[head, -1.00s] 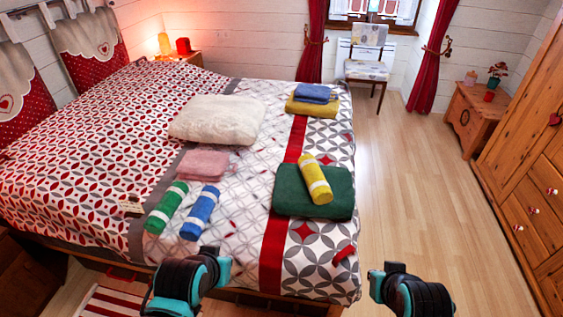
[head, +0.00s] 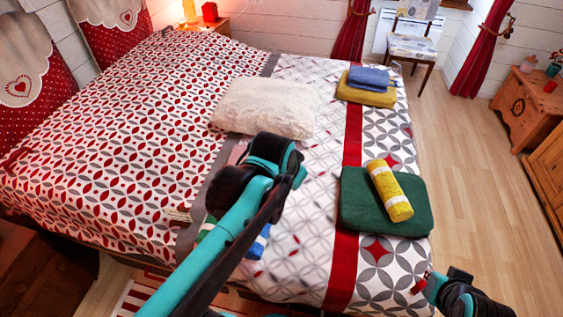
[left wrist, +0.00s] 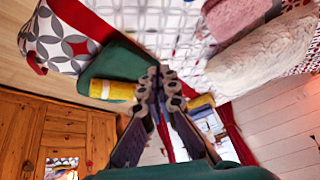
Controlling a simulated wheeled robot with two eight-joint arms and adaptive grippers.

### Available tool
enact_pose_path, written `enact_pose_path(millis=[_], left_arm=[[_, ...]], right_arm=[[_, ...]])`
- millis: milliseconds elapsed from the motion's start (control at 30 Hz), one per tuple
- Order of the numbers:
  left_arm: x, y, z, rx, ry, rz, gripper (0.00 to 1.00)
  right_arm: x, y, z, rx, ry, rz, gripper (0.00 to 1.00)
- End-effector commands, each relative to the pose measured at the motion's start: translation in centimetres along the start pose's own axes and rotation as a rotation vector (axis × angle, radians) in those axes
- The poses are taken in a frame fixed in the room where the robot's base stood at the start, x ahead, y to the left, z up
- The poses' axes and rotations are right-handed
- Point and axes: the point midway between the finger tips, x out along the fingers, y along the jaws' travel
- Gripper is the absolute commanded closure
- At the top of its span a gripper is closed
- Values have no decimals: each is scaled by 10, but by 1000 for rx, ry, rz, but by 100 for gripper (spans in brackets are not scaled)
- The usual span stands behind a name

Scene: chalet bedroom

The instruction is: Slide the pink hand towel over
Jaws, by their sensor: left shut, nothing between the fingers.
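The pink hand towel (left wrist: 235,16) lies on the bed beside the cream pillow and shows at the top of the left wrist view. In the head view my left arm covers nearly all of it, leaving only a thin pink edge (head: 237,153). My left gripper (left wrist: 162,76) is shut and empty, over the bed and apart from the pink towel in its own view. In the head view its fingers cannot be made out behind the arm.
The cream pillow (head: 265,107) lies behind the towel. A blue roll (head: 258,243) and a green roll (head: 206,229) are partly covered by my arm. A yellow roll (head: 390,191) rests on a dark green towel (head: 356,205). Blue (head: 368,77) and mustard (head: 366,94) towels are stacked farther back.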

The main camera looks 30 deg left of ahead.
Motion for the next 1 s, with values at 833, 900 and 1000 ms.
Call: enact_pose_path(millis=[833,900,1000], left_arm=[[208,-149,-142,694,-310,197,100],[235,-160,-140,749,-327,227,100],[270,-172,-132,821,-347,271,100]], right_arm=[[-20,0,-14,0,0,0,100],[-22,0,-16,0,0,0,100],[-24,0,-17,0,0,0,100]])
